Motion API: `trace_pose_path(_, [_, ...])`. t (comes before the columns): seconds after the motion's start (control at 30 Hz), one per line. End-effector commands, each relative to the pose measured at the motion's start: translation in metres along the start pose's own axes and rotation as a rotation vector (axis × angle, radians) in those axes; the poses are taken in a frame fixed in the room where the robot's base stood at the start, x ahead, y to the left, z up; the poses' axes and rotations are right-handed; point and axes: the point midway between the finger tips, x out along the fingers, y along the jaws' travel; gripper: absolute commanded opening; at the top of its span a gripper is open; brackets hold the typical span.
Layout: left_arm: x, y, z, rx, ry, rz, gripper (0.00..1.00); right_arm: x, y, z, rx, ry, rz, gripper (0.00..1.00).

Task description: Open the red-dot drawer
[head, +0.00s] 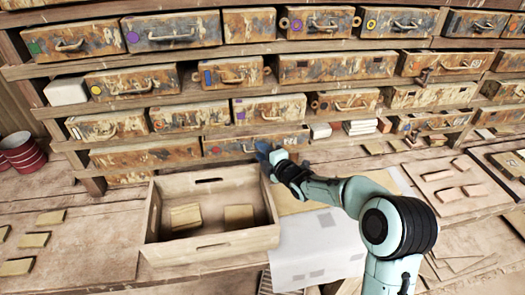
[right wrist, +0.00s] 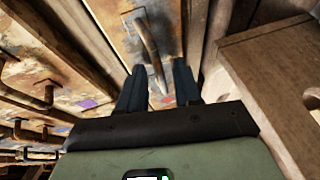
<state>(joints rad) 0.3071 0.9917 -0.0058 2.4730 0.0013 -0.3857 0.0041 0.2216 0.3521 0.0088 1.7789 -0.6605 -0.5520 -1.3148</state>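My right gripper (head: 268,152) reaches the lowest shelf row, at the right part of a wide, rust-stained drawer (head: 235,144). In the right wrist view its two dark fingers (right wrist: 158,88) are apart. A worn metal bar handle (right wrist: 150,48) on a stained drawer front lies ahead, its near end between the fingers; I cannot tell whether they touch it. A small reddish mark (right wrist: 168,100) shows on that front near the right finger. In the head view the gripper hides part of the drawer, and the mark's colour is hard to tell. My left gripper is out of view.
An open wooden crate (head: 212,246) with two small tiles stands on the bench just below the drawer front. A white sheet (head: 315,250) lies to its right. Other drawers with coloured marks fill the shelves above. Red bowls (head: 22,152) stand at far left.

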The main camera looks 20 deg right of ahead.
Motion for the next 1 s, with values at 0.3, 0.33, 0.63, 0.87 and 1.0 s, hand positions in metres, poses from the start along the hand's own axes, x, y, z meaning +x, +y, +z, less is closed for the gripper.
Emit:
trace_pose_path(0.3, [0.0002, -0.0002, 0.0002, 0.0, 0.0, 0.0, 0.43, 0.0009, -0.0004, -0.0001, 0.0, 0.0, 0.0, 0.18])
trace_pose_path(0.33, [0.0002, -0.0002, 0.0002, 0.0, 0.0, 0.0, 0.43, 0.0009, -0.0004, -0.0001, 0.0, 0.0, 0.0, 0.08])
trace_pose_path(0.63, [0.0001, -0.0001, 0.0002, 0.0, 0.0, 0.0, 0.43, 0.0008, -0.0001, 0.0, 0.0, 0.0, 0.001, 0.0])
trace_pose_path(0.87, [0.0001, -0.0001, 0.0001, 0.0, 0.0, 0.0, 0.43, 0.0008, 0.0002, 0.0001, 0.0, 0.0, 0.002, 0.0])
trace_pose_path(1.0, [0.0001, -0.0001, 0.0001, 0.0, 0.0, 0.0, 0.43, 0.0008, 0.0004, 0.0001, 0.0, 0.0, 0.002, 0.0])
